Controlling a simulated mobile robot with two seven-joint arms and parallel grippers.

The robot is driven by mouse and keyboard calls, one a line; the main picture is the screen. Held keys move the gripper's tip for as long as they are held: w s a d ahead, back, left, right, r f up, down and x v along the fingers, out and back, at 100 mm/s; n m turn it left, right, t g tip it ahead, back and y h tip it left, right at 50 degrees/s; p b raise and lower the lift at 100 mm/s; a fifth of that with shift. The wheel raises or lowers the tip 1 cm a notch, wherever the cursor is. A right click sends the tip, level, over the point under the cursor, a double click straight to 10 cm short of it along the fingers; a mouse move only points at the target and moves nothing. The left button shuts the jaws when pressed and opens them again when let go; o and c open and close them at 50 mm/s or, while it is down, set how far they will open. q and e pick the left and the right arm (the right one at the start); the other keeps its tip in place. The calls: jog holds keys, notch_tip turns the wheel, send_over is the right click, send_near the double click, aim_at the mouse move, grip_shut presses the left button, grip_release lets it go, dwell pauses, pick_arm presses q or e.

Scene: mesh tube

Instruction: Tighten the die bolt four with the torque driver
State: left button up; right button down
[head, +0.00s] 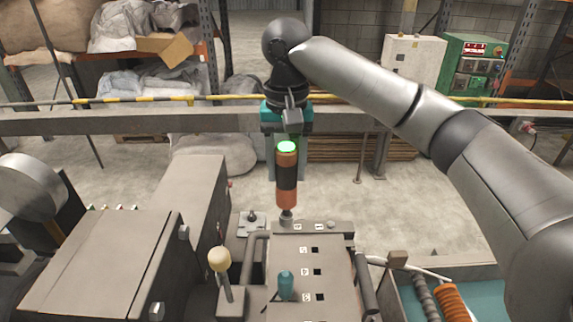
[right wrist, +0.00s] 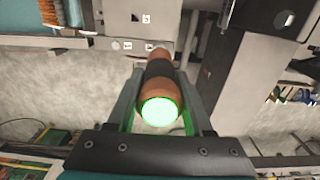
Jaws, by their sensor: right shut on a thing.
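The torque driver (head: 287,180) is an orange and black cylinder with a glowing green end. My right gripper (head: 286,165) is shut around its upper part and holds it upright, tip down. It also shows in the right wrist view (right wrist: 158,85), between the two fingers. The driver's tip meets a grey bolt-like piece (head: 286,217) at the far left corner of the grey die block (head: 290,255). I cannot tell whether the tip is seated. Small number labels and dark square holes mark the block; which bolt is number four is unclear. My left gripper is not in view.
A teal-topped peg (head: 285,284) and a cream-knobbed lever (head: 220,260) stand near the block. Grey machine housings (head: 110,260) fill the left. Coiled orange hose (head: 450,302) lies at lower right. A grey rail (head: 180,122) crosses behind the gripper.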

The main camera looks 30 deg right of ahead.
aim_at(287, 148)
jog(key=shift+f, duration=0.7)
dwell(1.6)
jog(key=shift+r, duration=0.15)
dwell(0.4)
jog(key=shift+r, duration=3)
